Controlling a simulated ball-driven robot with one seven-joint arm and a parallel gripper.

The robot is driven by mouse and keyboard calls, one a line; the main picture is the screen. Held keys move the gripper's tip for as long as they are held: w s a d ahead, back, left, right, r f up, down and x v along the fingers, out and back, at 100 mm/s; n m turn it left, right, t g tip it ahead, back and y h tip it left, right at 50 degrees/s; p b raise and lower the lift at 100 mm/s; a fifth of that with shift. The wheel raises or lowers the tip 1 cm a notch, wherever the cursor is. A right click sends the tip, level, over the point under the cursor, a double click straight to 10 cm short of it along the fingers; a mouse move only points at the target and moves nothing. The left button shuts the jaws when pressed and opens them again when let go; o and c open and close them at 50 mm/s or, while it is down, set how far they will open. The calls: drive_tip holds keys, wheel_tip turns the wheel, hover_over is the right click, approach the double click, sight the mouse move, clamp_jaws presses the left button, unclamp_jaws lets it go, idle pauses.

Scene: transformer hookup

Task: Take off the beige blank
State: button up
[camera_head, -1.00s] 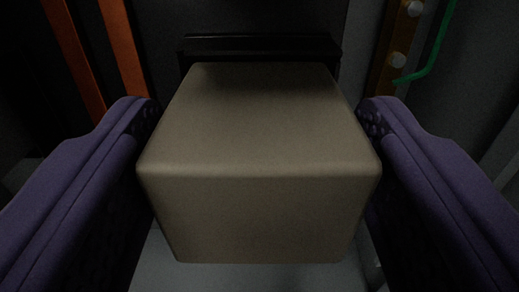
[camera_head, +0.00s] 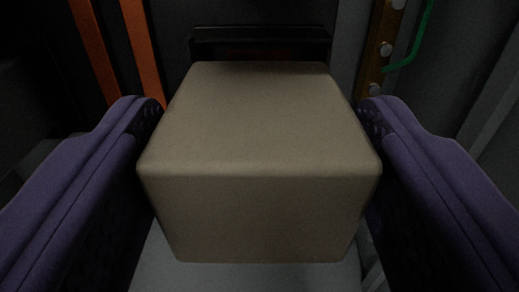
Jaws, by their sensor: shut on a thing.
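The beige blank (camera_head: 260,130) is a large rounded block in the middle of the head camera view. My gripper (camera_head: 260,150) has purple fingers, one on each side of the blank, and is shut on it. Behind the blank's far end is a black rectangular frame (camera_head: 262,38) with a dark opening that shows a faint reddish tint. The blank hides the lower part of this frame. I cannot tell whether the blank's far end is fully clear of it.
Two orange bars (camera_head: 142,50) run upright at the upper left. A brown strip with several pale bolts (camera_head: 386,48) and a green wire (camera_head: 408,58) are at the upper right. A pale grey surface (camera_head: 262,277) lies below the blank.

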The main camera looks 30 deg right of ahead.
drive_tip(key=shift+v, duration=2.5)
